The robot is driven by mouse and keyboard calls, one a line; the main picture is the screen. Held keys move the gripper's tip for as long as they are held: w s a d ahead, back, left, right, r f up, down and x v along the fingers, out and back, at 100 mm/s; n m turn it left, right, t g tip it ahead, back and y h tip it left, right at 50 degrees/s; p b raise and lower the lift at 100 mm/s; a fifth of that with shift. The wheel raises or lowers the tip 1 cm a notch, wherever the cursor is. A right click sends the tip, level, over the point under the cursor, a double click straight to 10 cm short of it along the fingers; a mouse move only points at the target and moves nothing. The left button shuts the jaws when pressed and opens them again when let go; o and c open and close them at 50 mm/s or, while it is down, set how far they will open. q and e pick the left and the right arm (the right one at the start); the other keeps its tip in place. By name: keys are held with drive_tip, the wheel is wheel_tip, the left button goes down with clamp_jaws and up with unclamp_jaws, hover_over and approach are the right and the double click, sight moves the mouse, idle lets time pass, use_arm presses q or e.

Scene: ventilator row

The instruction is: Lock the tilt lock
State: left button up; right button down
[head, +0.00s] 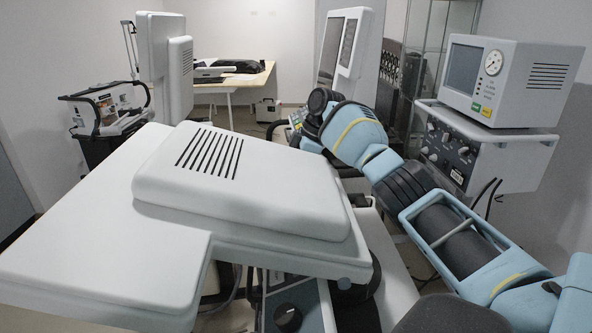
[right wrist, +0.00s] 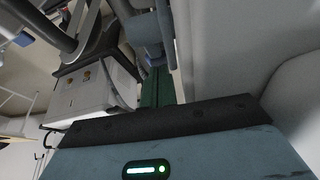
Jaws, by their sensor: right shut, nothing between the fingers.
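A large white ventilator screen housing (head: 245,185) with a slotted vent fills the front of the head view, seen from behind and tilted. I cannot make out the tilt lock for certain in either view. My right arm comes in from the right and bends down behind this housing, which hides its gripper in the head view. In the right wrist view my right gripper (right wrist: 157,85) is shut and empty, its dark green fingers close beside a pale housing wall (right wrist: 232,50). My left gripper is not in view.
Another ventilator with a gauge (head: 515,80) stands on the right over a panel of knobs (head: 447,148). More white screens (head: 165,60) stand behind. A table (head: 232,82) is at the back. In the right wrist view, bars and a white box (right wrist: 92,92) lie left of the fingers.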

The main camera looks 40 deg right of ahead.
drive_tip(key=shift+s+d, duration=0.1)
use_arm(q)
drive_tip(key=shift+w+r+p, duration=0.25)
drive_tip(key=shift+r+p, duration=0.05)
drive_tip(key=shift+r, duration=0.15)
use_arm(e)
drive_tip(key=shift+s+d+r, duration=0.25)
drive_tip(key=shift+s+d, duration=0.15)
drive_tip(key=shift+d, duration=0.15)
